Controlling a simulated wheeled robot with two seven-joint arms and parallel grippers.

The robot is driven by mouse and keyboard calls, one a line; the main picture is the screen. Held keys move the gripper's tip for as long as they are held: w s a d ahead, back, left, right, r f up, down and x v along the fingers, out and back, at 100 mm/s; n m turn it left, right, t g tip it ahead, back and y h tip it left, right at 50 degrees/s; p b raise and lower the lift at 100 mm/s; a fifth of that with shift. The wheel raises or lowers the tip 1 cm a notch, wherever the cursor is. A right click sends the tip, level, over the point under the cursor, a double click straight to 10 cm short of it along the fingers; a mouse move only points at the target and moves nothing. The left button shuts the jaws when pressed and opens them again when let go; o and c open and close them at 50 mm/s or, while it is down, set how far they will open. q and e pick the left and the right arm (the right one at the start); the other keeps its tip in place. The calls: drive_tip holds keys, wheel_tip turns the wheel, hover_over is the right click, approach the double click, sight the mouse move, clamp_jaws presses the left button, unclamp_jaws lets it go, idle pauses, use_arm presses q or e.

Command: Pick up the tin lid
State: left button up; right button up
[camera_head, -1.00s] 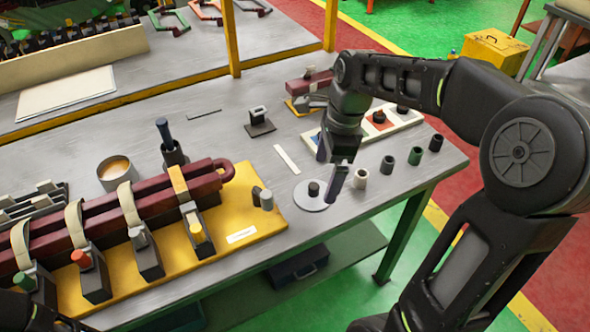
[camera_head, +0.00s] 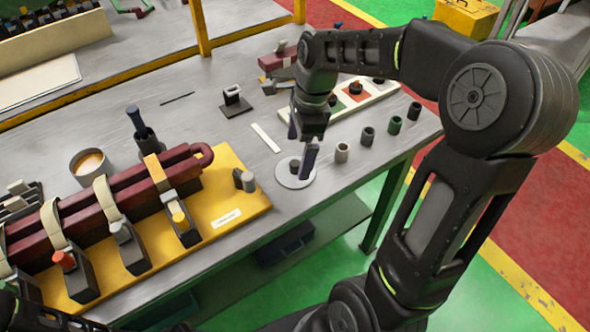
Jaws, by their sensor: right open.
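The tin lid (camera_head: 286,180) is a flat, light grey disc with a dark knob in its middle. It lies on the grey bench near the front edge. My right gripper (camera_head: 301,150) is open and points down just above the lid. One finger shows beside the knob on its right, partly over the disc; the other is further back. I cannot tell whether a finger touches the knob. The open tin (camera_head: 76,168), with orange-brown contents, stands at the left. Dark parts of my left arm show at the bottom left corner; its jaws cannot be made out.
A yellow board (camera_head: 240,213) with a dark red coil (camera_head: 128,184) and clamps lies left of the lid. Several small cylinders (camera_head: 367,136) stand in a row to the right. A white strip (camera_head: 265,138) lies behind. The bench front edge is close.

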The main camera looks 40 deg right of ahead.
sight(295, 163)
drive_tip(key=shift+w+a+f+p, duration=0.1)
drive_tip(key=shift+a+f+p, duration=0.15)
drive_tip(key=shift+f, duration=1.05)
drive_tip(key=shift+w+a+f+p, duration=0.1)
drive_tip(key=shift+a+f+p, duration=0.1)
drive_tip(key=shift+f, duration=1.1)
drive_tip(key=c, duration=1.2)
